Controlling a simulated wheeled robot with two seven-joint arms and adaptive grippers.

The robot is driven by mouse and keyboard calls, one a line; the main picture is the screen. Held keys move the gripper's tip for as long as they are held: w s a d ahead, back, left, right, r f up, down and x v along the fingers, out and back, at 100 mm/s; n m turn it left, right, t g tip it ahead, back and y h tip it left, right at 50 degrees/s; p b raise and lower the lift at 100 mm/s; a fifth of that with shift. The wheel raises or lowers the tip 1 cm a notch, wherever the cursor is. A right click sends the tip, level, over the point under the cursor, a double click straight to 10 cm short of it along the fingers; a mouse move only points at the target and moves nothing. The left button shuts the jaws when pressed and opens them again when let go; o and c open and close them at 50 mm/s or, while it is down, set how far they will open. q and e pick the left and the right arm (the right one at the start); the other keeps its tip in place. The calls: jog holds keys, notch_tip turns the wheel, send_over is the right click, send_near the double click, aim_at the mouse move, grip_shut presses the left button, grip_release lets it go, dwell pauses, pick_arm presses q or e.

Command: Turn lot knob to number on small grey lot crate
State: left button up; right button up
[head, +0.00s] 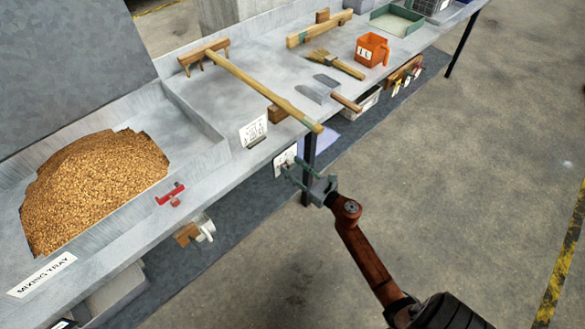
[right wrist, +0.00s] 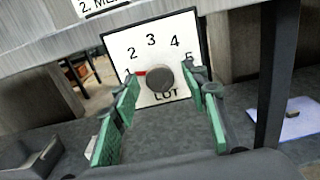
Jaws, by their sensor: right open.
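The white LOT panel (right wrist: 177,36) hangs below the table's front edge, with numbers 2, 3, 4 and 5 legible around a round grey knob (right wrist: 158,79). The knob's red pointer aims left, below the 2, where my finger partly covers the panel. The panel (head: 285,158) looks small in the head view. My right gripper (head: 294,170) is in front of it. In the right wrist view its open green-padded fingers (right wrist: 162,92) stand left and right of the knob, with no clear contact. I cannot identify the small grey lot crate or its number. My left gripper is out of view.
The table holds a mixing tray (head: 195,112) with a grain heap (head: 95,185), a wooden rake (head: 245,80), a brush (head: 335,63) and an orange jug (head: 372,49). A dark table leg (right wrist: 277,75) stands right of the panel. Floor in front is clear.

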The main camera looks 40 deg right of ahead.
jog(key=shift+c, duration=0.2)
grip_shut()
dwell(0.4)
